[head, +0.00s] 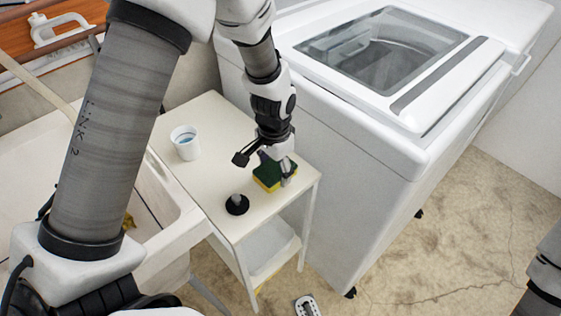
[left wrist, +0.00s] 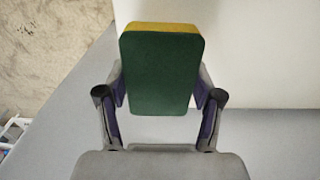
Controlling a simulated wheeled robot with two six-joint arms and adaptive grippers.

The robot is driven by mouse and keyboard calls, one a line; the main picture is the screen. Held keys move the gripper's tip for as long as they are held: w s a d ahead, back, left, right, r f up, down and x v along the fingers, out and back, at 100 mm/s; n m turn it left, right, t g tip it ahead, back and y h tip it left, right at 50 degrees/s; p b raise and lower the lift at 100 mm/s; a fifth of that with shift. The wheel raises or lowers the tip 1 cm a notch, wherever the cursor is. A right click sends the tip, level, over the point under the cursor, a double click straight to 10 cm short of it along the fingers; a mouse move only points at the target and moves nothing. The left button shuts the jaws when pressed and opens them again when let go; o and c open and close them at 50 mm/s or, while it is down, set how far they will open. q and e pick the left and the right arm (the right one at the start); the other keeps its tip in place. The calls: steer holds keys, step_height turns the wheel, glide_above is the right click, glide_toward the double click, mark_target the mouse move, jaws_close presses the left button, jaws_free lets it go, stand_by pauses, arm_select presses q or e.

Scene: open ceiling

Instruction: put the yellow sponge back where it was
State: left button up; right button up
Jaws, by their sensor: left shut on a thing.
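The yellow sponge (head: 266,182) has a green scouring side and shows at the right part of the small white table (head: 207,113) in the head view. My left gripper (head: 283,177) reaches down from above and is shut on the sponge. In the left wrist view the sponge (left wrist: 161,75) sits between the two fingers (left wrist: 160,105), its green face toward the camera and a yellow edge at the top. I cannot tell whether the sponge touches the tabletop. Only part of my right arm shows at the right edge; its gripper is out of view.
A white cup (head: 186,143) stands on the table's left part. A black round-based item (head: 237,203) stands near its front edge, close to the sponge. A white washing machine (head: 400,110) rises right behind the table. A sink basin (head: 170,215) is at the left.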

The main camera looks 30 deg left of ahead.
arm_select(q)
steer(key=w, duration=0.3)
steer(key=shift+w+a+f, duration=0.1)
steer(key=shift+w+a, duration=0.2)
steer(key=shift+w+a+f, duration=0.1)
steer(key=shift+w+f, duration=0.1)
steer(key=shift+w, duration=0.1)
steer(key=shift+f, duration=1.65)
steer(key=o, duration=1.1)
steer(key=shift+f, duration=0.15)
step_height(320, 180, up, 12)
steer(key=shift+r+p, duration=0.2)
steer(key=shift+p, duration=0.1)
